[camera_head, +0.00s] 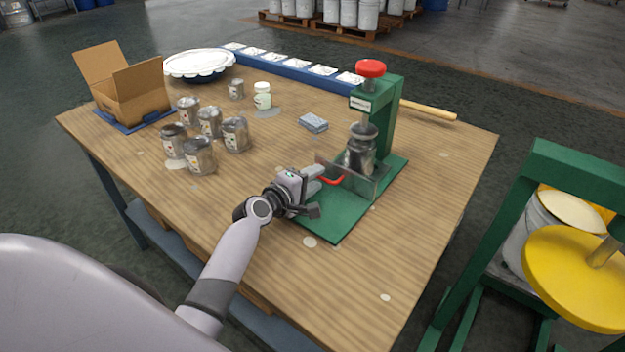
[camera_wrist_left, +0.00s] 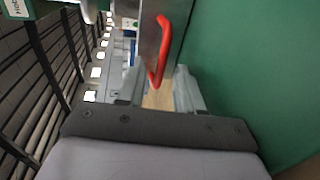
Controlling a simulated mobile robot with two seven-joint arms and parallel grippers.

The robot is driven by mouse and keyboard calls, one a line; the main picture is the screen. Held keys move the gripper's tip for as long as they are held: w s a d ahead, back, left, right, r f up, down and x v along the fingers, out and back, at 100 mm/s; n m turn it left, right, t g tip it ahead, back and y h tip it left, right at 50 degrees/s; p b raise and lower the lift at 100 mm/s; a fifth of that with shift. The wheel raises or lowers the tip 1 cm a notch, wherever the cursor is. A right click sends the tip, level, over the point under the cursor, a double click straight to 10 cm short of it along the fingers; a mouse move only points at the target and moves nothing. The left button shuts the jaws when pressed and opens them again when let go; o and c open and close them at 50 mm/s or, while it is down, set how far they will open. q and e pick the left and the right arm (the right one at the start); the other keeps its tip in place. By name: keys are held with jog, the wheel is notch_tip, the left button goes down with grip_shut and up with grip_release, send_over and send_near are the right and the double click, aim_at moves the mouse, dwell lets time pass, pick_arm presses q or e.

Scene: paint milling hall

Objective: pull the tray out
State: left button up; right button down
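A green press (camera_head: 385,125) with a red knob (camera_head: 370,69) stands on the table, with a metal can (camera_head: 360,155) under its ram. In front of the can is an upright grey panel (camera_head: 358,187) with a red handle (camera_head: 333,180); it seems to be the tray's front. My left gripper (camera_head: 318,177) is at the handle, above the green base plate (camera_head: 335,218). In the left wrist view the red handle (camera_wrist_left: 162,50) shows at the gap between the open fingers (camera_wrist_left: 160,90); contact cannot be told. My right gripper is not in view.
Several small cans (camera_head: 200,155), an open cardboard box (camera_head: 135,95), a white-lidded tub (camera_head: 198,65) and a blue sample rack (camera_head: 290,68) stand on the wooden table (camera_head: 270,130). A green frame with a yellow disc (camera_head: 575,275) stands at the right.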

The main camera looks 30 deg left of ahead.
pick_arm(q)
grip_shut()
dwell(1.4)
